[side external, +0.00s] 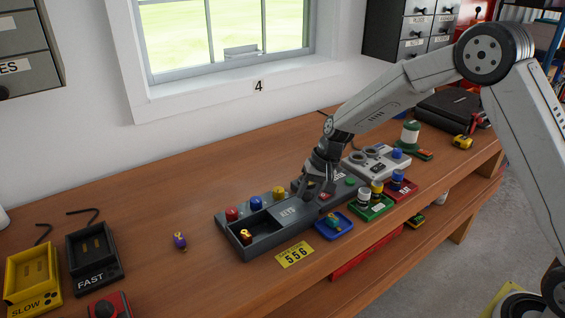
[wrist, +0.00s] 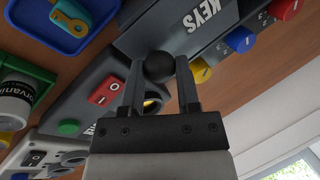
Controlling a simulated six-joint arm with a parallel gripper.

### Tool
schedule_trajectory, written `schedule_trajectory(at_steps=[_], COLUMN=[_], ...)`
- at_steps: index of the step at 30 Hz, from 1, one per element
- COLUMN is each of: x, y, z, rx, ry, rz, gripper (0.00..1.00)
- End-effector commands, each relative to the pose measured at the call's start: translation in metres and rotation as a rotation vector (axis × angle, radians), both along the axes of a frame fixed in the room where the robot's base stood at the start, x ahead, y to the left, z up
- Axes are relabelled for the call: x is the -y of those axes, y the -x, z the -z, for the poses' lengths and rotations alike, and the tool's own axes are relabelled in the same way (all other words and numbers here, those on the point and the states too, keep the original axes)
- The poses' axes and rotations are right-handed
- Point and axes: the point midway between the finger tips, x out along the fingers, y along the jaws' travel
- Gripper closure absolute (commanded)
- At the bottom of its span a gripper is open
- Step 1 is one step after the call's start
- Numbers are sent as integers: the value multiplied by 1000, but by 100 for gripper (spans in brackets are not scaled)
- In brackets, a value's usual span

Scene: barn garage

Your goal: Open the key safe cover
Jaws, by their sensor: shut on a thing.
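The key safe (side external: 243,253) is a long dark grey box on the workbench. Its cover (side external: 288,212), marked KEYS, lies over the middle and right part. The left end is open, and a small orange and yellow object (side external: 245,236) sits inside. Red (side external: 231,214), blue (side external: 255,203) and yellow (side external: 278,192) knobs line its back side. My gripper (side external: 312,193) is at the cover's right end. In the wrist view its fingers are shut on a round black knob (wrist: 160,67) beside the KEYS lettering, upside down there. The arm hides the safe's right end in the side view.
A blue tray (side external: 322,232) with a small teal and yellow item stands in front. A yellow card reading 556 (side external: 295,254) lies at the bench edge. Control boxes and coloured jars crowd the right. A small purple figure (side external: 180,241) stands left, with free bench around it.

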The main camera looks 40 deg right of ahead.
Motion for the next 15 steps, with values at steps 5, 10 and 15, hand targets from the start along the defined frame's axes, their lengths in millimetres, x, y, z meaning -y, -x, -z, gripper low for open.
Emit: schedule_trajectory(at_steps=[5,10,15], x=[0,0,-1], y=[0,0,0], z=[0,0,0], rx=[1,0,0], ry=[1,0,0], rz=[-1,-1,-1], gripper=[100,28,24])
